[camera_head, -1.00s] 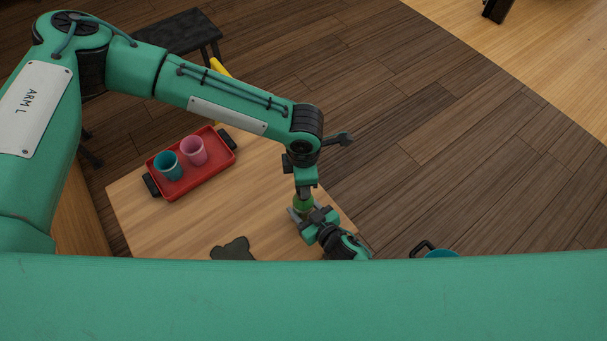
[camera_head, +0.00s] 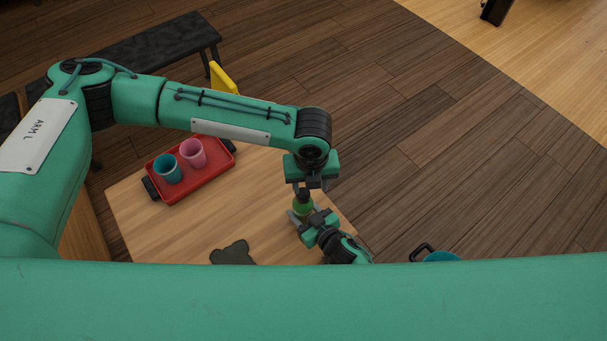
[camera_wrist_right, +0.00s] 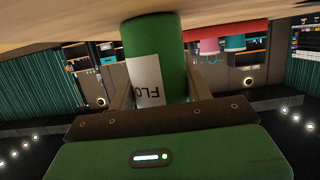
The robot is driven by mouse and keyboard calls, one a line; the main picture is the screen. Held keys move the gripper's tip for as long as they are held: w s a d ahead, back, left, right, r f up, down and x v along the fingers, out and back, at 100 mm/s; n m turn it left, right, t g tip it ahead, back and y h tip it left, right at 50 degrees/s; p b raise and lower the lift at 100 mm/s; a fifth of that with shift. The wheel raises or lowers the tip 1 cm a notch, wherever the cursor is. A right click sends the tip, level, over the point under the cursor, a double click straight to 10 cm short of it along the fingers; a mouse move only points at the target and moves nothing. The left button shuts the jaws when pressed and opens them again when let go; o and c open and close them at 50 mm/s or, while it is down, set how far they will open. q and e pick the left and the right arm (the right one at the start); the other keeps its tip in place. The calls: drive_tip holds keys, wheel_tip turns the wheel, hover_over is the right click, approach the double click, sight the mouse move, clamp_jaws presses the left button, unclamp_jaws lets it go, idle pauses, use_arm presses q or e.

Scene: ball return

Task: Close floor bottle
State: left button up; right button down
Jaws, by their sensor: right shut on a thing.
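The green bottle (camera_head: 302,207) stands at the right corner of the wooden table, with a dark cap (camera_head: 304,193) at its top. My right gripper (camera_head: 302,214) is shut on the bottle's body from the front. In the right wrist view, the bottle (camera_wrist_right: 165,35) sits between the right fingers (camera_wrist_right: 158,85), and its white label shows the letters "FLO". My left gripper (camera_head: 311,187) points down just above the cap, with its fingers apart. Whether a finger touches the cap is too small to tell.
A red tray (camera_head: 190,188) with a teal cup (camera_head: 167,168) and a pink cup (camera_head: 193,153) is at the table's left. A dark flat piece (camera_head: 233,253) lies at the front. A teal pot (camera_head: 440,256) is at the right. The table's middle (camera_head: 240,215) is clear.

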sight(303, 194)
use_arm(q)
drive_tip(key=n, duration=0.7)
drive_tip(key=r+n, duration=0.1)
drive_tip(key=n, duration=1.3)
drive_tip(key=shift+w+a+r, duration=0.2)
drive_tip(key=shift+a, duration=0.15)
drive_tip(key=n, duration=0.3)
drive_tip(key=shift+a+r, duration=0.1)
drive_tip(key=shift+a, duration=0.1)
drive_tip(key=n, duration=0.4)
drive_tip(key=shift+w+a+r+n, duration=0.1)
drive_tip(key=shift+w+a+n, duration=0.1)
drive_tip(key=shift+a+n, duration=0.1)
drive_tip(key=shift+w+f, duration=0.1)
drive_tip(key=shift+f, duration=3.9)
